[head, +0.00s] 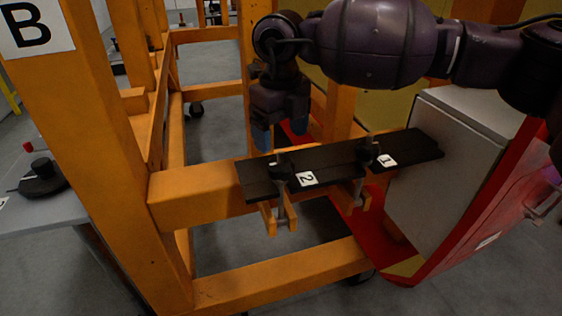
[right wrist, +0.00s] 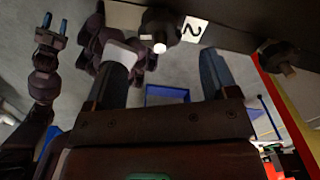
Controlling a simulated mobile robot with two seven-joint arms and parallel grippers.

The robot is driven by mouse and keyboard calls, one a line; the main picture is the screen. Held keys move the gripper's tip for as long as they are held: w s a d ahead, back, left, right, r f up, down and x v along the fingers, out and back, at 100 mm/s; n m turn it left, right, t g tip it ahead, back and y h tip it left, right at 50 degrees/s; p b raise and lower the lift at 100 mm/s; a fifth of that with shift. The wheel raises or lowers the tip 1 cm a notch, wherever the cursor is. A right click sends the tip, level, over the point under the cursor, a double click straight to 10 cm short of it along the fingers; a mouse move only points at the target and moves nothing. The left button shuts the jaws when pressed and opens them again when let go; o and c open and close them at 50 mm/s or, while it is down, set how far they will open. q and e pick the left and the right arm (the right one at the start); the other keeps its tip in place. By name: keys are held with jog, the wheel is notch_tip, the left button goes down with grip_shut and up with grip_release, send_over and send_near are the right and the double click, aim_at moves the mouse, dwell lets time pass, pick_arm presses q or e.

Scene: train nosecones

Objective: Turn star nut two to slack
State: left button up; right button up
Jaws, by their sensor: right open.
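Star nut two (head: 280,167) is a dark knob on a threaded rod at the black bar (head: 258,190), beside the white label 2 (head: 307,179). In the right wrist view, star nut two (right wrist: 160,28) shows its pale rod end, beyond and between the fingers. My right gripper (head: 281,133) points down just above and behind the nut in the head view. Its blue-tipped fingers are open and empty, apart from the nut; it also shows in the right wrist view (right wrist: 163,76). My left gripper (right wrist: 53,24) shows small at the right wrist view's left, fingers apart and empty.
Star nut one (head: 368,152) with label 1 (head: 386,160) stands farther right on the bar. An orange frame (head: 200,195) surrounds the bar, with a post marked B at left. A grey panel with red edges (head: 450,150) stands right. A grey table (head: 40,215) is at left.

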aim_at(281, 162)
notch_tip(281, 162, down, 7)
jog(key=shift+b, duration=0.4)
jog(key=c, duration=0.9)
